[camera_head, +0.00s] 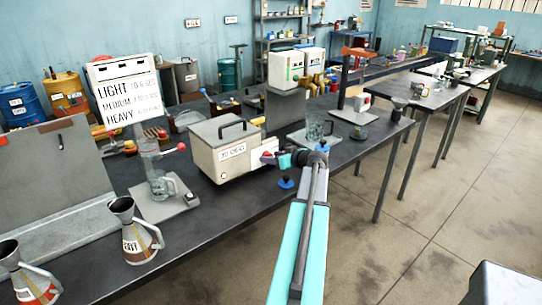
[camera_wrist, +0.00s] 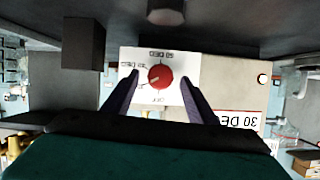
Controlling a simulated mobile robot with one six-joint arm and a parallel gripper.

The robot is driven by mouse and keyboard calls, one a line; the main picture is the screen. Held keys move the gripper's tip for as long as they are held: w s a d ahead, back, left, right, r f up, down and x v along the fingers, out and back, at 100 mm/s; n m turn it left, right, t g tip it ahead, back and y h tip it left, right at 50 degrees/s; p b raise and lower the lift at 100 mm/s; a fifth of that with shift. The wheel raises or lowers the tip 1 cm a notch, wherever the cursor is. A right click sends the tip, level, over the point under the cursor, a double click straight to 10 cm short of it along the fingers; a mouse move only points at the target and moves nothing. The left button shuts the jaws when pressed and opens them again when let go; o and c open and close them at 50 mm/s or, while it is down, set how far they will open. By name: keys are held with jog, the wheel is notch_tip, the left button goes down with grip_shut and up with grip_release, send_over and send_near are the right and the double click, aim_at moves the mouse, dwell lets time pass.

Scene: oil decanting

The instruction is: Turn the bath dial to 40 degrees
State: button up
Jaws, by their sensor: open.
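The bath (camera_head: 222,152) is a cream box with a dark handle on the table and a front label that reads 30 DEG. Its red dial (camera_wrist: 160,77) sits on a white panel (camera_wrist: 181,61), which shows upside down in the wrist view with OFF and other small markings. I cannot tell surely which mark the dial points at. My gripper (camera_wrist: 159,74) is open, its two dark fingers on either side of the dial with gaps to it. In the head view my gripper (camera_head: 278,158) is at the bath's front right, partly hiding the dial.
A glass vessel on a stand (camera_head: 162,185) and steel jugs (camera_head: 134,232) are left of the bath. A glass beaker (camera_head: 315,132) stands behind my gripper.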

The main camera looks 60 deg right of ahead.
jog(key=shift+w+d+f, duration=0.15)
jog(key=shift+w+f, duration=0.05)
jog(key=shift+w, duration=0.2)
jog(key=c, duration=1.1)
